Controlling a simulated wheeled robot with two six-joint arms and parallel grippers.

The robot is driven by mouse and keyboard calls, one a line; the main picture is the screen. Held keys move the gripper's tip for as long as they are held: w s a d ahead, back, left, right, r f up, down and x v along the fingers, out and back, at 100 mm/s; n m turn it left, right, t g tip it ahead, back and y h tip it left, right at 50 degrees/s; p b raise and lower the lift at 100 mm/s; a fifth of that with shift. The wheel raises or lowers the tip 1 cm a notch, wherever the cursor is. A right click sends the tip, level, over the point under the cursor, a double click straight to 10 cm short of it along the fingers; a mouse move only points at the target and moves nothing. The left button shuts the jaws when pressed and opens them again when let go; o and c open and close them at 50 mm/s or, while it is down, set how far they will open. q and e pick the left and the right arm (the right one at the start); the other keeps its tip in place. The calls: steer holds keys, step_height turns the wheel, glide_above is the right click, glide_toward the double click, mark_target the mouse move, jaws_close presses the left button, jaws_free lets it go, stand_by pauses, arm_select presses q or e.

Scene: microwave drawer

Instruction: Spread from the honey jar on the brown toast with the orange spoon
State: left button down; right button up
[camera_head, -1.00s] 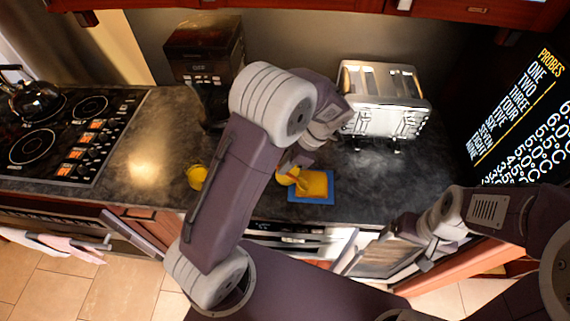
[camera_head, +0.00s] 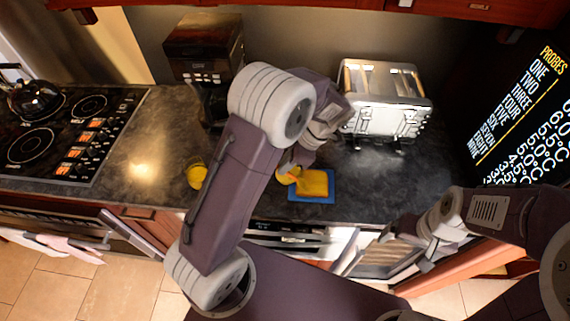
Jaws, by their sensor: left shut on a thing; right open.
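A yellow-orange slice of toast (camera_head: 314,184) lies on a blue board (camera_head: 325,200) near the counter's front edge. A small round yellow thing (camera_head: 287,177), perhaps a jar, stands at the board's left side, partly hidden by my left arm. My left gripper (camera_head: 292,166) is above it, mostly hidden behind my arm, and is shut on the orange spoon (camera_head: 294,174), of which only a small piece shows. Another yellow jar (camera_head: 197,177) stands apart to the left; I cannot tell which jar holds honey. My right gripper (camera_head: 428,252) is open and empty, in front of the counter at right.
A silver toaster (camera_head: 385,105) stands behind the toast. A dark coffee machine (camera_head: 204,50) is at the back left. A black stove (camera_head: 60,130) with a kettle (camera_head: 36,100) is at the far left. The counter right of the board is clear.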

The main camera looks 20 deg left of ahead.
arm_select(q)
steer(key=shift+d, duration=0.1)
steer(key=shift+w+d, duration=0.15)
steer(key=shift+d, duration=0.25)
steer(key=shift+w+d+p, duration=0.3)
steer(key=shift+d, duration=0.65)
steer(key=shift+w+d, duration=0.15)
steer(key=shift+d, duration=0.45)
steer(key=shift+w+d, duration=0.15)
steer(key=shift+d, duration=0.45)
steer(key=shift+a+f, duration=0.1)
steer(key=shift+a, duration=0.05)
